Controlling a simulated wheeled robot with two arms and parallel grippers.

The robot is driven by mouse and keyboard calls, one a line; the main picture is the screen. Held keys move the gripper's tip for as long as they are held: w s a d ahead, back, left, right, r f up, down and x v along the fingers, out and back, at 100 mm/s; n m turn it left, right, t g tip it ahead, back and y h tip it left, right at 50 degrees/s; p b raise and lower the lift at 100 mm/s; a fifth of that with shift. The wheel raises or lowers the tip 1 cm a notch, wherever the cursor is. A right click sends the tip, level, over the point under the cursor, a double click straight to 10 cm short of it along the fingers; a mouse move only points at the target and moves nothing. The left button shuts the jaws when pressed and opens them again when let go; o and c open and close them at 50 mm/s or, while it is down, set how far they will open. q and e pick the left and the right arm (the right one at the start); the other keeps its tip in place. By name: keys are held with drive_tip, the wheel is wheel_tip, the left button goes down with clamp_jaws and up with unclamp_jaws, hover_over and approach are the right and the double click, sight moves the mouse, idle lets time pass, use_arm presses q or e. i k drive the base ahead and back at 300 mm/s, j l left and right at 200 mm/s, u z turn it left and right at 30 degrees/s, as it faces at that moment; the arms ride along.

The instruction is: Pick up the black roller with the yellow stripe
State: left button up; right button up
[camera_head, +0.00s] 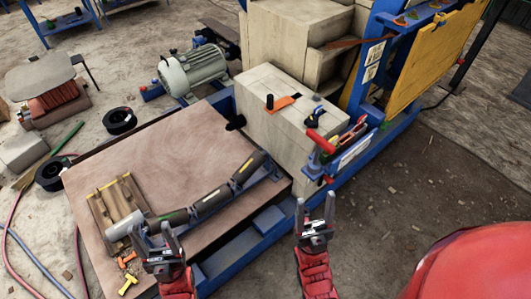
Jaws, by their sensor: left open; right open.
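A row of rollers lies end to end on the brown tabletop (150,160). The dark roller with a yellow stripe (248,168) is at the row's upper right end. My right gripper (315,207) is open and empty, right of the table and apart from the rollers.
A wooden pallet-like rack (116,202) lies on the table. Small orange and yellow pieces (128,284) are at its near edge. A motor (193,70) is behind. Floor at right is mostly clear.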

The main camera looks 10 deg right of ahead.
sight(257, 159)
drive_tip(key=z, duration=0.2)
drive_tip(key=u, duration=1.35)
drive_tip(key=z, duration=1.35)
drive_tip(key=i+l+u, duration=0.2)
drive_tip(key=l+u, duration=0.15)
drive_tip(key=i+l+u, duration=0.15)
drive_tip(key=l+u, duration=0.25)
drive_tip(key=i+l+u, duration=0.1)
drive_tip(key=l+u, duration=0.25)
